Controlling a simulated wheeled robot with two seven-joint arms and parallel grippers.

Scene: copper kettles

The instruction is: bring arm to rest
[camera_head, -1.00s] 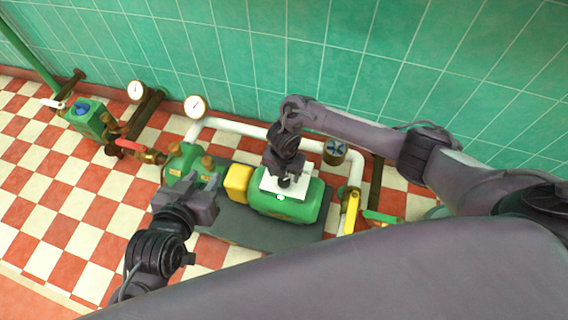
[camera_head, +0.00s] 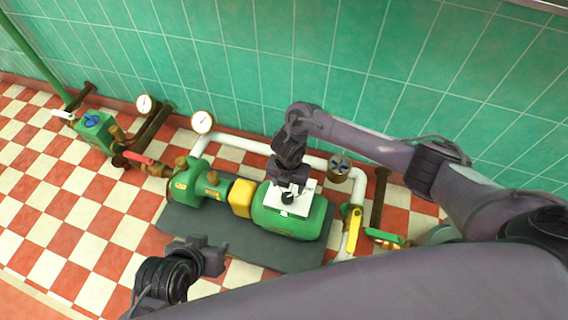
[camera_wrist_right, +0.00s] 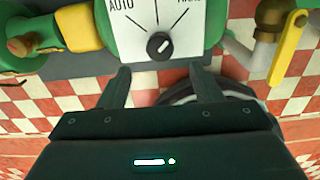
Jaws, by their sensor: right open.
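My left gripper (camera_head: 212,258) is in the lower left of the head view, over the near edge of the dark base plate and apart from the green pump (camera_head: 203,187). I cannot make out the gap between its jaws. My right gripper (camera_head: 290,178) is above the white dial plate on the green motor housing (camera_head: 310,222). In the right wrist view its two fingers (camera_wrist_right: 164,88) stand apart with nothing between them. The dial plate (camera_wrist_right: 190,22) with its black knob (camera_wrist_right: 160,45) lies just beyond the fingertips.
A yellow coupling block (camera_head: 242,198) joins pump and motor on the dark base plate (camera_head: 180,222). A white pipe (camera_head: 240,143), gauge (camera_head: 203,122) and yellow-handled valve (camera_head: 353,230) surround them. A red-handled valve (camera_head: 138,158) is left. Checkered floor at left is open. A green tiled wall stands behind.

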